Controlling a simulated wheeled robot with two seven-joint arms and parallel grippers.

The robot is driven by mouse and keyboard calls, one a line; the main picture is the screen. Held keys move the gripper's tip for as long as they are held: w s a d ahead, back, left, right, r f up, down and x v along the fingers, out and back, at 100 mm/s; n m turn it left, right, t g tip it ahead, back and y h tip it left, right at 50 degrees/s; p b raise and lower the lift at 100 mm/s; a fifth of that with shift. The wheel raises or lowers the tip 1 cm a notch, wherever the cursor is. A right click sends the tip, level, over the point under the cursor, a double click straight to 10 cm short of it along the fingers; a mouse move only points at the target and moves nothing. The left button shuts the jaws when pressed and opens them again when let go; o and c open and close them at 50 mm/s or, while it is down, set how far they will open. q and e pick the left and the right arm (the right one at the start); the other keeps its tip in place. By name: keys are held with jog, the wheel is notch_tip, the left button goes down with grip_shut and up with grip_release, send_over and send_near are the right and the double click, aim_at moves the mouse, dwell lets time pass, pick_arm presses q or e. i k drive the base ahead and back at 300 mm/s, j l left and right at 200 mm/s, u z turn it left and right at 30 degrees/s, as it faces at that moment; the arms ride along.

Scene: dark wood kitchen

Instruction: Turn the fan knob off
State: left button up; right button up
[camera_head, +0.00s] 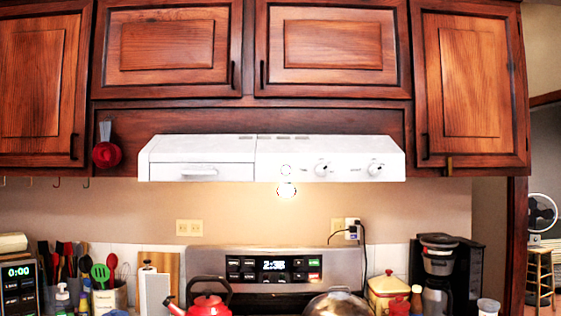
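A white range hood (200,150) hangs under the dark wood cabinets in the middle of the head view. Its front panel carries two round white knobs on the right half: a left knob (322,169) and a right knob (375,169). Small labels sit beside the knobs but are too small to read, so I cannot tell which one is the fan knob or how each is set. Neither of my grippers shows in the view.
Wood cabinet doors (333,45) with handles are above the hood. Below stand a stove back panel (273,266), a red kettle (208,300), a coffee maker (438,262) and a utensil holder (110,298). The space directly in front of the hood looks clear.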

aim_at(320, 169)
jog(key=i+l, duration=0.1)
jog(key=l, duration=0.9)
jog(key=i+l, duration=0.15)
jog(key=l, duration=0.85)
jog(key=i+l, duration=0.15)
jog(key=l, duration=0.35)
